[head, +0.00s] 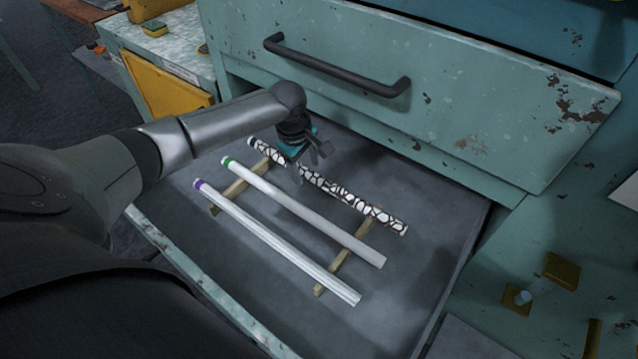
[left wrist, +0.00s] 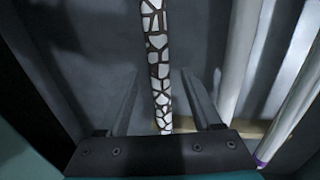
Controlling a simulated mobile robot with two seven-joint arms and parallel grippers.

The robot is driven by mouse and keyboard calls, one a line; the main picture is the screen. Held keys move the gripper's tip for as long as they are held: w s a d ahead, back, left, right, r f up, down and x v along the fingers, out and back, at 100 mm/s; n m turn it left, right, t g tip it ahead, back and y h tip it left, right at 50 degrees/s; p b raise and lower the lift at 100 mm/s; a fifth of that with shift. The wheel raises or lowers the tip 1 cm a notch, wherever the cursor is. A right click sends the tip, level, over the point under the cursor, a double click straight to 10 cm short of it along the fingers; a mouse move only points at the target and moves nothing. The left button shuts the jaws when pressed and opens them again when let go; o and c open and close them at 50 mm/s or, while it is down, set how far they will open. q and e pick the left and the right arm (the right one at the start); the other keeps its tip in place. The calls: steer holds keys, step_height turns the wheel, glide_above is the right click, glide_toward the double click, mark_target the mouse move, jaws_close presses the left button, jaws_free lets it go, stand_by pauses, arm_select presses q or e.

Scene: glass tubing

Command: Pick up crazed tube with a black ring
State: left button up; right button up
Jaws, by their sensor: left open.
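The crazed tube (head: 355,201), white with dark crack lines, lies on two wooden strips in the open drawer. Its upper left end (head: 252,142) looks dark-ringed, but the ring is small and hard to make out. My left gripper (head: 313,166) is over the upper left half of this tube and hides a little of it. In the left wrist view the open fingers (left wrist: 161,85) stand on either side of the crazed tube (left wrist: 157,45), with a gap on both sides. My right gripper is not in view.
A plain white tube with a green ring (head: 310,215) and a ribbed tube with a purple ring (head: 275,240) lie parallel on the wooden strips (head: 336,266). A closed drawer front with a dark handle (head: 335,68) rises behind. Bare drawer floor (head: 430,215) is at the right.

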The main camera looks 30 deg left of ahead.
arm_select(q)
steer(key=shift+w+f, duration=0.1)
steer(key=shift+f, duration=0.45)
jaws_close()
